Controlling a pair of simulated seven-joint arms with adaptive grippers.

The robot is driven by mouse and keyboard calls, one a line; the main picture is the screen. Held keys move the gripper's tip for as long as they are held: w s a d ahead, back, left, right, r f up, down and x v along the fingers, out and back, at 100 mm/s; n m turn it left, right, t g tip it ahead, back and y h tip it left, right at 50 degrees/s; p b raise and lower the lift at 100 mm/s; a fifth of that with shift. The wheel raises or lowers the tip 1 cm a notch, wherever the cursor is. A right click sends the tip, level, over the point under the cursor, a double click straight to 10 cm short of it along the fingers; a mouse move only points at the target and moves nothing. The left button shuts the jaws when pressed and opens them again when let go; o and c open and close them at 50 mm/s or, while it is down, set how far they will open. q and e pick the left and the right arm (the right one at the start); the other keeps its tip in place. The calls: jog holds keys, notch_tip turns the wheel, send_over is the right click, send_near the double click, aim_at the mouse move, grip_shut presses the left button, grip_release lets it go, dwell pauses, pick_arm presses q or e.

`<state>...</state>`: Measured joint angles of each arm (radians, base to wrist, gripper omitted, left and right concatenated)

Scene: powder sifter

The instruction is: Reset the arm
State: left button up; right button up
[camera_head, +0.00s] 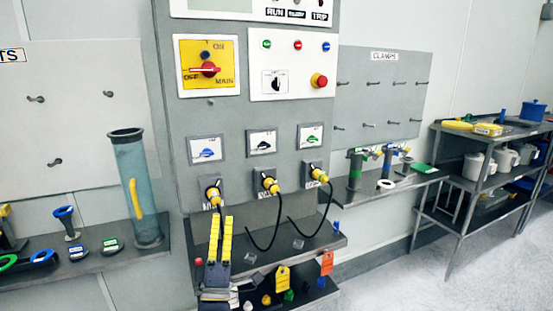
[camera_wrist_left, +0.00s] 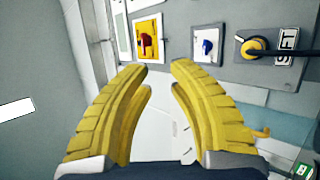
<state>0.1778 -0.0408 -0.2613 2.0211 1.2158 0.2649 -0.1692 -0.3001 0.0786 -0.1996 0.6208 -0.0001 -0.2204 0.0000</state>
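My left gripper (camera_head: 221,239) is in front of the lower part of the grey control panel (camera_head: 180,120), below the leftmost yellow plug. Its yellow fingers stand apart with nothing between them. In the left wrist view, the same gripper (camera_wrist_left: 159,68) is open and empty, facing the panel. In the head view, three yellow plugs sit in the sockets, the leftmost one (camera_head: 214,195) just above my left gripper. My right gripper is not in view.
A small shelf (camera_head: 318,240) below the panel holds several small items and coloured tags. A clear tube (camera_head: 137,190) stands on the left shelf. Clamp parts (camera_head: 356,168) stand on the right shelf. A metal rack (camera_head: 461,180) is at far right, with open floor before it.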

pick_arm(q)
jog(key=s+d+f+m+g+h, duration=0.1)
jog(key=s+f+m+g+h, duration=0.1)
jog(key=s+f+m+g, duration=0.4)
jog(key=s+d+f+m+g+h, duration=0.1)
jog(key=s+f+m+h, duration=0.15)
jog(key=f+m, duration=0.65)
jog(key=s+d+f+m+g+h, duration=0.15)
jog(key=s+f+m+g, duration=0.3)
jog(key=f, duration=0.55)
jog(key=s+a+f+m+g+y, duration=0.2)
jog(key=s+a+f+g+y, duration=0.3)
jog(key=s+a, duration=0.55)
jog(key=s+a+f+m+g+y, duration=0.1)
jog(key=s+a+f+g+y, duration=0.1)
jog(key=s+a+f+y, duration=0.6)
jog(key=s+d+f+g+h, duration=0.2)
jog(key=f+h, duration=0.1)
jog(key=f, duration=1.3)
jog(key=s+d+f+g+h, duration=0.1)
jog(key=s+f+h, duration=0.2)
jog(key=f, duration=1.3)
jog(key=s+f+n+g+h, duration=0.1)
jog(key=s+f+n+g, duration=0.2)
jog(key=s+f, duration=1.5)
jog(key=s, duration=0.2)
jog(key=shift+s+f, duration=0.3)
jog(key=shift+s, duration=0.05)
